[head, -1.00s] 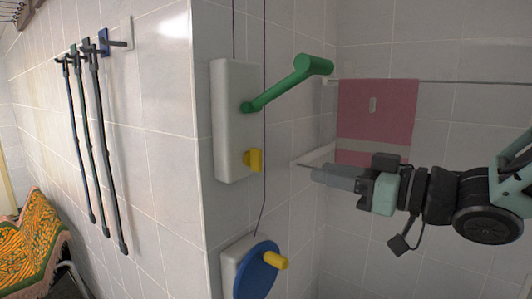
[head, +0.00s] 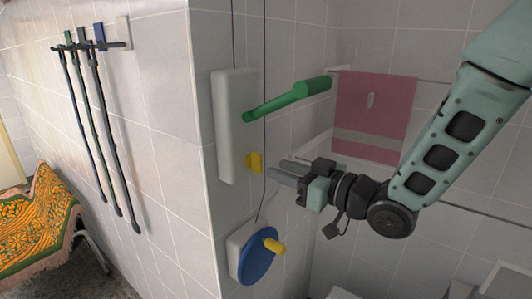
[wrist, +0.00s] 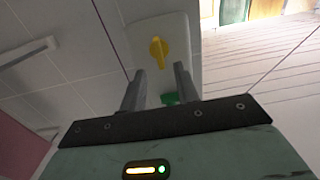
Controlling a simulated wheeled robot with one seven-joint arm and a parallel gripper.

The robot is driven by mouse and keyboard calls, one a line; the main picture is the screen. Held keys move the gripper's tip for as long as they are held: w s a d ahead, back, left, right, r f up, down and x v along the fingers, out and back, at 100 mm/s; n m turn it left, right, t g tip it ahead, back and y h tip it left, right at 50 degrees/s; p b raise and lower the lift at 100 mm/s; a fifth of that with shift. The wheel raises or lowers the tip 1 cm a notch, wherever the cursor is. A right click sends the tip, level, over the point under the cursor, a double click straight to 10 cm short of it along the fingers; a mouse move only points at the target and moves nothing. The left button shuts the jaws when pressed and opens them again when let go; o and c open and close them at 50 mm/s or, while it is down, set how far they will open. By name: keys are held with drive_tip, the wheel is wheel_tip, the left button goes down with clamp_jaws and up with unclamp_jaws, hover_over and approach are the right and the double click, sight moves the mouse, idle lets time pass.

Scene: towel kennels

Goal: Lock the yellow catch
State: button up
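The yellow catch (head: 254,162) is a small knob low on a white plate (head: 232,128) fixed to the tiled wall. A green lever handle (head: 290,100) sticks out of the same plate above the catch. My gripper (head: 276,168) is just right of the catch, pointing at it, and looks apart from it. In the wrist view, my gripper (wrist: 159,69) has its two fingers spread with nothing between them. The catch (wrist: 158,50) shows just beyond the fingertips, roughly centred, its long side nearly in line with the fingers. The green handle (wrist: 170,98) is partly hidden behind the gripper.
Below the plate is a blue disc (head: 258,267) with a yellow peg (head: 273,245). A pink towel (head: 373,115) hangs on a rail at the back. Dark straps (head: 100,135) hang on the left wall. An orange patterned cloth (head: 38,225) lies at lower left.

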sight(261, 163)
drive_tip(key=shift+p+x, duration=0.8)
drive_tip(key=shift+x, duration=1.8)
clamp_jaws()
